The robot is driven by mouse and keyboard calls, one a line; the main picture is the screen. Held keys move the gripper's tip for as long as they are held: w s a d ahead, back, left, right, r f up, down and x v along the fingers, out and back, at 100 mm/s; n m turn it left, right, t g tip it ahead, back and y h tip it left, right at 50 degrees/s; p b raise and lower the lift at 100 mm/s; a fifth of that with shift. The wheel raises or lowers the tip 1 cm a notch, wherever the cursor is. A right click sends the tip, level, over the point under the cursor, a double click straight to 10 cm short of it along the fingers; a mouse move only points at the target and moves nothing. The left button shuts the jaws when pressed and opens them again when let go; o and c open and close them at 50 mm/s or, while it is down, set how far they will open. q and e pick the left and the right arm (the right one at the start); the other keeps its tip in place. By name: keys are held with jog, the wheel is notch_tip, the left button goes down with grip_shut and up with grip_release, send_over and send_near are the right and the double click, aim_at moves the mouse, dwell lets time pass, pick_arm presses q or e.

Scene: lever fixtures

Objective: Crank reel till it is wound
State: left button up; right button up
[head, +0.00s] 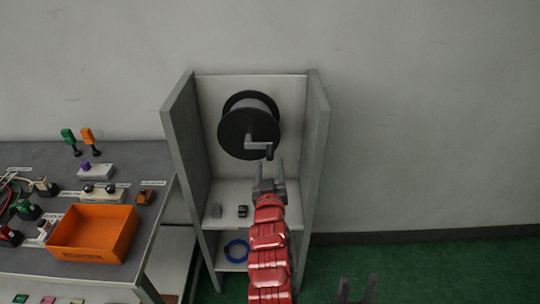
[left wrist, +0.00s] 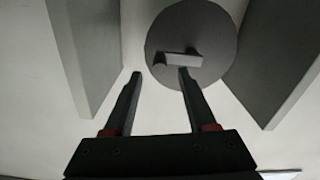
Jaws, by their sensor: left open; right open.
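The black reel (head: 235,130) with a grey drum is mounted on the back panel of a grey open cabinet. Its grey crank (head: 258,146) points right from the hub and ends in a short handle. The reel (left wrist: 215,30) and crank (left wrist: 180,59) also show in the left wrist view. My left gripper (head: 267,168) is open and empty, just below the crank handle. In the left wrist view its right fingertip overlaps the crank's lower edge; I cannot tell whether they touch. My right gripper (head: 357,289) is open at the bottom edge, far from the reel.
The cabinet's side walls (head: 183,140) (head: 316,140) flank the reel. Small parts (head: 242,211) and a blue coil (head: 236,251) lie on shelves below. A grey bench (head: 150,165) at left holds an orange bin (head: 127,225) and several switches. Floor at right is clear.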

aim_at(270, 161)
pick_arm(q)
jog(key=shift+w, duration=2.6)
grip_shut()
